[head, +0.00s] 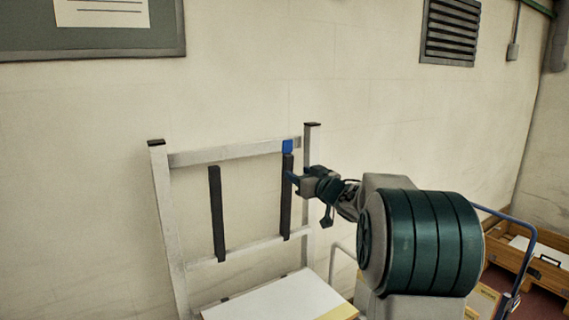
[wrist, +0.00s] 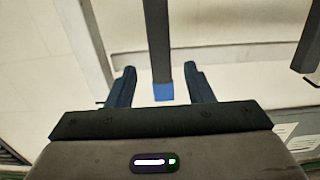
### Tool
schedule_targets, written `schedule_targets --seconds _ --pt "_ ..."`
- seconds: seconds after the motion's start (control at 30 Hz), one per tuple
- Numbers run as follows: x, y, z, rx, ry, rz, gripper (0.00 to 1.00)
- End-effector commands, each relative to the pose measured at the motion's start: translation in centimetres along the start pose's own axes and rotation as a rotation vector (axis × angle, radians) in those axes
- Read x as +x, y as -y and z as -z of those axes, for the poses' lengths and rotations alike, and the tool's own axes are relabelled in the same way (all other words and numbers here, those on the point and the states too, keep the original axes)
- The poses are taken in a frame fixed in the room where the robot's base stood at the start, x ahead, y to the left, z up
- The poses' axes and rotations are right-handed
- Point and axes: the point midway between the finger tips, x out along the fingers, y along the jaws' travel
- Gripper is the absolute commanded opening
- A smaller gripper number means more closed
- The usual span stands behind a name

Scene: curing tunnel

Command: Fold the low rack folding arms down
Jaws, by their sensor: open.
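The low rack (head: 164,215) is a pale metal frame standing by the wall. Two dark folding arms stand upright on it, the left one (head: 217,214) and the right one (head: 286,200). The right one has a blue tip (head: 287,147) at its top; no blue shows on the left one. My gripper (head: 299,181) is beside the right arm, below its blue tip. In the wrist view my gripper (wrist: 161,84) is open, with the right arm's dark bar (wrist: 159,40) and blue end (wrist: 164,90) seen between its fingers. I cannot tell whether they touch. The other arm (wrist: 309,45) shows at the right.
A white panel (head: 280,300) lies low in front of the rack. A blue-railed cart (head: 524,250) and a wooden crate (head: 518,262) stand at the right. A vent (head: 450,32) and a board (head: 150,40) are on the wall above.

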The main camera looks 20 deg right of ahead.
Motion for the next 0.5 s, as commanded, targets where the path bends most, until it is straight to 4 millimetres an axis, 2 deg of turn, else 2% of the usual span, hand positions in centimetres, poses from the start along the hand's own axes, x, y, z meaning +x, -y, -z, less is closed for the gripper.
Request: schedule_targets --seconds 0.2,0.5 --pt "4.4 0.1 0.2 0.003 0.001 0.001 0.47" --pt "8.2 0.0 0.1 0.001 0.001 -0.001 0.47"
